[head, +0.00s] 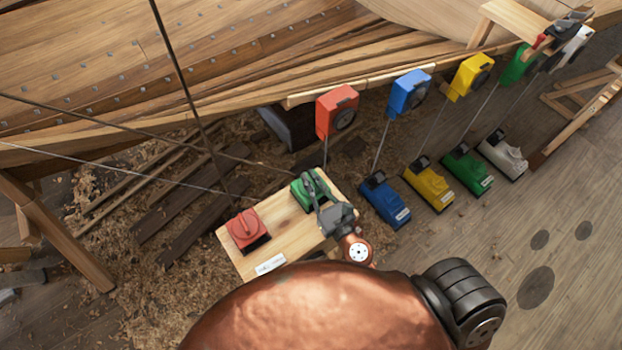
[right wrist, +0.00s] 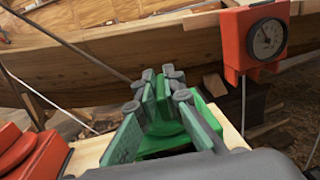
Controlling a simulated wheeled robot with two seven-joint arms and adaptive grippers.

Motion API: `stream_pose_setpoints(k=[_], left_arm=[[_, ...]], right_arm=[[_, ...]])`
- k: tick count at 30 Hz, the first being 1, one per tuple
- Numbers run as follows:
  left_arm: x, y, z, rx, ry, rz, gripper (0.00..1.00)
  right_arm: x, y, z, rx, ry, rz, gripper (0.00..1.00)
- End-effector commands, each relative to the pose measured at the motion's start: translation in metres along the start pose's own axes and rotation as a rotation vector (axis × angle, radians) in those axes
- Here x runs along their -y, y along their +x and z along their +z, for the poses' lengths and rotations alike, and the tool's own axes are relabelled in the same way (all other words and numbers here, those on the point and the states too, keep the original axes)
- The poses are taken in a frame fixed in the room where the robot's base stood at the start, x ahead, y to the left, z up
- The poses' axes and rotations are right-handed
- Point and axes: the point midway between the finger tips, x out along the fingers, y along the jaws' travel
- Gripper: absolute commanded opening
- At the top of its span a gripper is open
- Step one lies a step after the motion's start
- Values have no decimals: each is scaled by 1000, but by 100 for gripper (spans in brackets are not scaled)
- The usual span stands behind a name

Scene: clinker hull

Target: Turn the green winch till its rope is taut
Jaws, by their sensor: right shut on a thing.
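The green winch (head: 301,196) sits on the right part of a pale wooden board (head: 281,222). It also shows in the right wrist view (right wrist: 172,131), below the fingers. My right gripper (head: 312,184) is over it and shut on its upright green grip (right wrist: 157,100), with a finger on each side. The fingers partly cover the winch. A dark rope (head: 200,147) runs from the upper left toward the green winch and looks nearly straight; its tension cannot be told. My left gripper is not in view.
A red winch (head: 246,229) is beside the green one on the board. A red dial box (head: 337,111) hangs from the hull behind, with blue, yellow and green boxes to its right. Several coloured blocks stand on the floor at right. Ropes cross the left side.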

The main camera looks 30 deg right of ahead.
Motion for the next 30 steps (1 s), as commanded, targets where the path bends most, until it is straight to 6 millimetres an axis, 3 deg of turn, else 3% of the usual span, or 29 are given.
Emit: stream_pose_setpoints(k=[8,9,17,30], left_arm=[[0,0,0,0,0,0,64],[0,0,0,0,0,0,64],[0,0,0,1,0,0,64],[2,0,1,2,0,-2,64]], right_arm=[[2,0,1,2,-1,-5,0],[2,0,1,2,-1,-5,9],[1,0,1,1,0,-2,26],[0,-4,0,0,-4,2,26]])
